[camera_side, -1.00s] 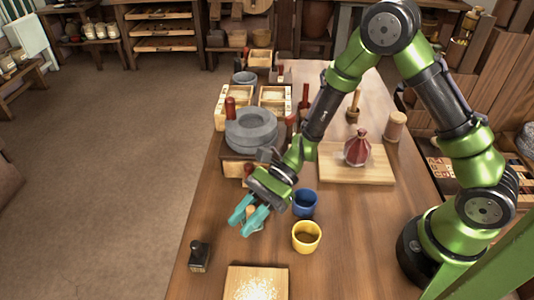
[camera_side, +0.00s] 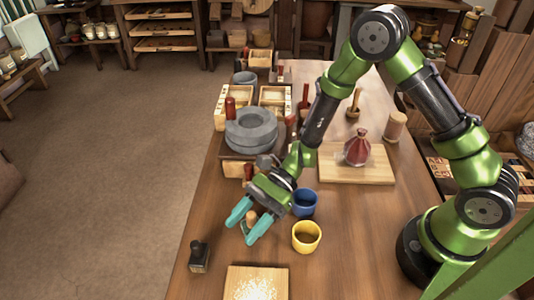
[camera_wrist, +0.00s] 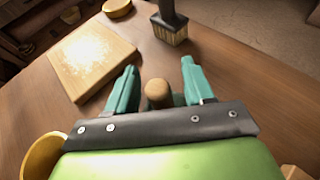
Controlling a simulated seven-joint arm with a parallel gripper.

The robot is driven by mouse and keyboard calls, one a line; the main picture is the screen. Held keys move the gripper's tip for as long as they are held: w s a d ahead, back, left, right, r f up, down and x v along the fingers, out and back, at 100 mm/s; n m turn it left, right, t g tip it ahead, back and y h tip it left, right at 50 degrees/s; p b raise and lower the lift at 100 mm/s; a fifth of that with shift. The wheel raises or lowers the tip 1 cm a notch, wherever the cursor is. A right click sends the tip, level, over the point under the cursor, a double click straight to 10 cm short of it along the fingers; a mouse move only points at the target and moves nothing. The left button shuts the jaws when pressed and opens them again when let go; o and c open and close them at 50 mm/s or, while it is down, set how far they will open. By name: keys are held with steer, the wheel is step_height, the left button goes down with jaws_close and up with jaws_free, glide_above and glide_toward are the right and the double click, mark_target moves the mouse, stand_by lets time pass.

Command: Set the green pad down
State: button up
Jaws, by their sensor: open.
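My gripper (camera_side: 240,231) is low over the front of the wooden table, its two teal fingers spread apart. A light wooden knob (camera_side: 251,216) stands between the fingers. In the wrist view my gripper (camera_wrist: 159,66) shows a gap on both sides of the knob (camera_wrist: 158,93). A small teal-green patch (camera_wrist: 179,100) shows beside the foot of the knob; it looks like part of the green pad under it. The rest of the pad is hidden by the fingers and the dark gripper plate. I cannot tell if its underside touches the table.
A yellow cup (camera_side: 306,237) and a blue cup (camera_side: 304,203) stand close on the right. A pale board (camera_side: 238,281) with light powder lies in front. A dark-handled brush (camera_side: 199,256) stands at front left. Grey quern stones (camera_side: 250,130) stand behind my gripper.

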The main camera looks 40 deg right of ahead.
steer(key=v, duration=1.1)
steer(key=shift+w+d+r, duration=0.1)
steer(key=shift+d+r, duration=0.35)
steer(key=shift+r, duration=0.1)
steer(key=s+d+r+n+t+h, duration=0.4)
steer(key=d+r+n+h, duration=0.1)
steer(key=r, duration=0.4)
steer(key=s+d+r+n+t+h, duration=0.4)
steer(key=s+d+r+n+h, duration=0.1)
steer(key=r+n, duration=0.3)
steer(key=shift+s+d+r+h, duration=0.15)
steer(key=shift+d+r+h, duration=0.45)
steer(key=shift+h, duration=0.2)
